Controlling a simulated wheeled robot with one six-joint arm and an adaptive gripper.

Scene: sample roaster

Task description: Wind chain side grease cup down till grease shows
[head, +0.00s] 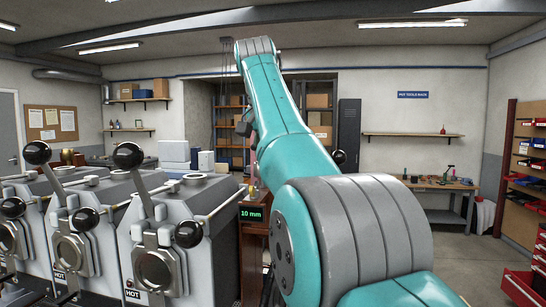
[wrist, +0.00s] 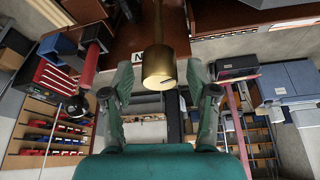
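A brass cup (wrist: 158,66) on a brass stem shows in the wrist view, at the middle top, against a brown machine part. I take it for the grease cup; no grease shows on it. My gripper (wrist: 160,82) is open, with one finger on each side of the cup and visible gaps between. I cannot tell how deep the cup sits between the fingers. A white label (wrist: 139,58) beside the cup is partly hidden; only an "N" can be read. In the head view my teal arm reaches forward, and the cup cannot be made out there.
Roaster units with black-knobbed levers (head: 128,155) and "HOT" labels stand at the left. A brown stand with a "10 mm" display (head: 251,213) is beside my arm. A workbench (head: 440,184) and red-binned shelving (head: 528,160) stand at the right, with open floor before them.

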